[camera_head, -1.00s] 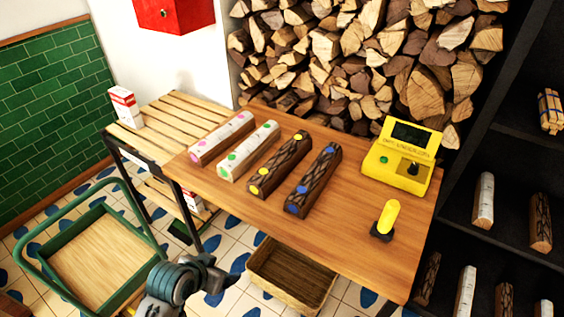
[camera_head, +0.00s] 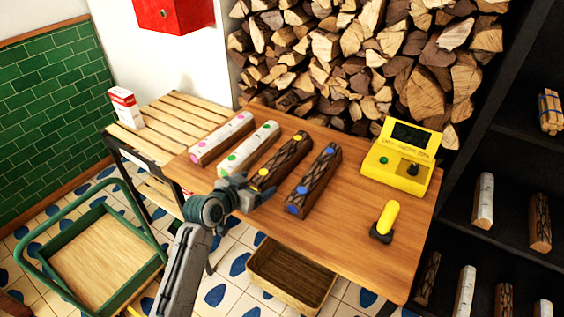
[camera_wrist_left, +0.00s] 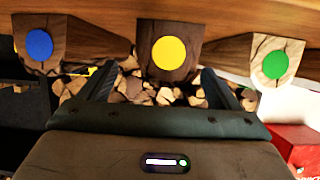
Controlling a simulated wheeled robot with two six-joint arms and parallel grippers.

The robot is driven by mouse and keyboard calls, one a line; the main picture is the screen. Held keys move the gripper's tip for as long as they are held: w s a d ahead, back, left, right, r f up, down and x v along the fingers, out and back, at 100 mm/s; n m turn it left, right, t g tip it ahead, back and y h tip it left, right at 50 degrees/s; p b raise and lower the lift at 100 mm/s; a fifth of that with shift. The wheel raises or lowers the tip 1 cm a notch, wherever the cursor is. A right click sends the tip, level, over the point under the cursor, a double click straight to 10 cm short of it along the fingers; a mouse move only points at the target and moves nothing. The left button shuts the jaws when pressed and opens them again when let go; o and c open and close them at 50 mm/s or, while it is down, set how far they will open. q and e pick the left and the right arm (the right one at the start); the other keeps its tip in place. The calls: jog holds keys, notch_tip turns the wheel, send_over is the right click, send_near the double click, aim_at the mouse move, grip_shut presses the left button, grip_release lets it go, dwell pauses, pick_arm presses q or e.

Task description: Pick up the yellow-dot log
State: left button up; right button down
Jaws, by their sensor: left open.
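The yellow-dot log (camera_head: 282,160) is dark and bark-covered and lies on the wooden table between the green-dot log and the blue-dot log. Its yellow-dotted end (camera_wrist_left: 168,54) faces the left wrist camera, in the upper middle of that view. My left gripper (camera_head: 258,192) is at the near end of this log, at the table's front edge, and covers part of that end in the head view. In the left wrist view its two fingers (camera_wrist_left: 160,85) are spread apart, with the dotted end between and beyond them. Nothing is held. My right gripper is not in view.
The white green-dot log (camera_head: 250,150) and pink-dot log (camera_head: 222,138) lie to the left. The dark blue-dot log (camera_head: 314,180) lies close on the right. A yellow device (camera_head: 402,157) and yellow-handled object (camera_head: 387,220) stand farther right. A basket (camera_head: 292,278) is below the table.

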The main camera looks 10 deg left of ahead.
aim_at(263, 179)
pick_arm(q)
jog(key=shift+w+f, duration=0.15)
jog(key=shift+w, duration=0.15)
jog(key=x, duration=0.2)
jog(key=p+x, duration=0.1)
jog(key=x, duration=0.1)
jog(key=shift+w+a+f, duration=0.1)
jog(key=shift+w+f, duration=0.1)
jog(key=shift+f, duration=0.15)
jog(key=c, duration=1.3)
jog(key=shift+r, duration=0.1)
jog(key=c, duration=0.3)
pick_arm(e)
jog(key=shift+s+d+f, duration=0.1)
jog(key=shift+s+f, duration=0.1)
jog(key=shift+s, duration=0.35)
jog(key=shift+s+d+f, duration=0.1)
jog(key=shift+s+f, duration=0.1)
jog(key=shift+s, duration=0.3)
pick_arm(q)
jog(key=shift+r, duration=0.15)
jog(key=shift+c, duration=0.2)
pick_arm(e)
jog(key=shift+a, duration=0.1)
